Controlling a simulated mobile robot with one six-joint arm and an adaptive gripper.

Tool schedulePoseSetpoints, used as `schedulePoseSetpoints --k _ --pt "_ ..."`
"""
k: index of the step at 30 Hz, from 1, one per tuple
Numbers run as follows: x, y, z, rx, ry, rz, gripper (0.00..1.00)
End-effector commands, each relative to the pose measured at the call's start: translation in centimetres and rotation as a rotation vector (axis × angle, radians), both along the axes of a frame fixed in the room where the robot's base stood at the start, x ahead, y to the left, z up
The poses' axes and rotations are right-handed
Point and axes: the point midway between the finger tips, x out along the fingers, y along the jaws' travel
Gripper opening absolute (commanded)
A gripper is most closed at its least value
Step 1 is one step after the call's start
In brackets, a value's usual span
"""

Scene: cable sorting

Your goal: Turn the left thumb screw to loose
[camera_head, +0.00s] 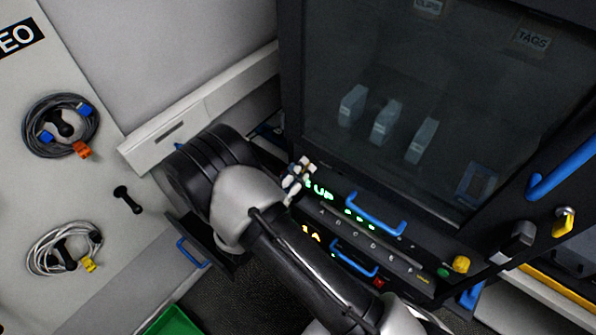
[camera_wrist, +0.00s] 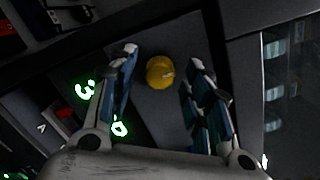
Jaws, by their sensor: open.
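The left thumb screw (camera_wrist: 160,72) is a round yellow knob on a dark panel in the wrist view. My gripper (camera_wrist: 163,62) is open, with one finger on each side of the knob in the picture. I see a gap on both sides, and I cannot tell how far the fingertips are from the panel. In the head view my gripper (camera_head: 298,177) is at the left end of the dark cabinet's front panel, and I cannot make out the left screw there. Another yellow thumb screw (camera_head: 461,264) sits at the panel's right end.
The cabinet has a dark glass door (camera_head: 430,110) and blue handles (camera_head: 375,217) on its front. A small open drawer with a blue handle (camera_head: 192,253) stands below my arm. A green bin (camera_head: 172,322) is at the bottom. Coiled cables (camera_head: 93,137) hang on the left wall.

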Motion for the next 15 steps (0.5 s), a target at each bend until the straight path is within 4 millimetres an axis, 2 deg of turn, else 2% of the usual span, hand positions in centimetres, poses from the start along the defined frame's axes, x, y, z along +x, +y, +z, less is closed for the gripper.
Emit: schedulePoseSetpoints --k 2,15 --pt "-0.02 0.01 0.00 0.000 0.000 0.000 0.45" --pt "-0.03 0.03 0.01 0.000 0.000 0.000 0.15"
